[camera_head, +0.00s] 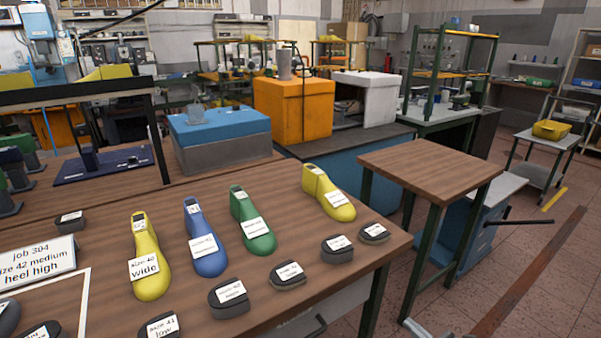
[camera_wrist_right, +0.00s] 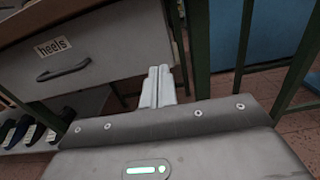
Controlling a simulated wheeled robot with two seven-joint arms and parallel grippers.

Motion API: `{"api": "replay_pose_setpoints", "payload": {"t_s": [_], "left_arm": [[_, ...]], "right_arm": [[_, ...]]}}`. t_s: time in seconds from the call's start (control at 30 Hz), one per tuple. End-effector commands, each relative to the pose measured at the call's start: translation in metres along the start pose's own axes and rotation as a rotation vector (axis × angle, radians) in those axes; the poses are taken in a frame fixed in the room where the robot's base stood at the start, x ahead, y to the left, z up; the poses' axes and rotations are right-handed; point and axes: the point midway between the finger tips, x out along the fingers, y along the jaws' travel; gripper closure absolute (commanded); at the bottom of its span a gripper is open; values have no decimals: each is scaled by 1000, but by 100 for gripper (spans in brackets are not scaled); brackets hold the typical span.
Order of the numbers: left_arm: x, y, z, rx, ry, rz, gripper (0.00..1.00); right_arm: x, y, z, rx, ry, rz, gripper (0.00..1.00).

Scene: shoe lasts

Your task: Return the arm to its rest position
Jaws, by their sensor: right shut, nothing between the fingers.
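My right gripper (camera_head: 414,327) shows at the bottom edge of the head view, low beside the right end of the wooden workbench (camera_head: 345,236). Most of the arm is out of the picture. In the right wrist view the two pale fingers of the right gripper (camera_wrist_right: 160,70) are together with nothing between them. Beyond them, to the left, is a grey drawer (camera_wrist_right: 95,55) labelled "heels" with a dark handle. My left gripper is not in view.
On the bench stand yellow (camera_head: 149,263), blue (camera_head: 206,248) and green (camera_head: 254,228) shoe lasts, another yellow last (camera_head: 329,196), and several dark heel blocks. A job card (camera_head: 36,263) stands at left. A small wooden table (camera_head: 430,172) with green legs stands right of the bench.

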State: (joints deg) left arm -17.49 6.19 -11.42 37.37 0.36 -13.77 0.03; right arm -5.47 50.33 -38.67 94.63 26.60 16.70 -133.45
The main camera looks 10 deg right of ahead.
Motion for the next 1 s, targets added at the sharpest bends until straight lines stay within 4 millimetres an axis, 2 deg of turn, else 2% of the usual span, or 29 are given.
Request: {"api": "replay_pose_setpoints", "payload": {"t_s": [0.13,0.17,0.27,0.37,0.43,0.5,0.57,0.6,0.67,0.7,0.77,0.8,0.87,0.9,1.0], "left_arm": [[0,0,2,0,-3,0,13],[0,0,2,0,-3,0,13],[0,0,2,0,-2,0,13],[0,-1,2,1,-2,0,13],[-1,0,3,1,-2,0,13],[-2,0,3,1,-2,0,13],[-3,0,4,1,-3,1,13],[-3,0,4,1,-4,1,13],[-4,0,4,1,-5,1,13],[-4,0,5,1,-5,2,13],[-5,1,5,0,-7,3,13],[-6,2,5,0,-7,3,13],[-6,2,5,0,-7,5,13],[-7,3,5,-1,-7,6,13],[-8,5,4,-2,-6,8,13]], "right_arm": [[0,-3,-7,222,28,-21,100],[-2,-7,-13,297,46,-34,100],[-10,-34,-45,583,123,-137,100],[-26,-63,-92,922,167,-316,100],[-44,-78,-132,1169,171,-473,100],[-70,-88,-178,1421,144,-659,100],[-98,-88,-220,1631,98,-834,100],[-118,-83,-246,1753,60,-947,100],[-149,-71,-283,1913,-9,-1116,100],[-170,-59,-306,2002,-55,-1225,100],[-201,-37,-337,2113,-127,-1383,100],[-222,-19,-356,2172,-175,-1487,100],[-251,12,-381,2241,-239,-1634,100],[-269,34,-395,2274,-274,-1726,100],[-308,92,-422,2313,-318,-1920,100]]}}
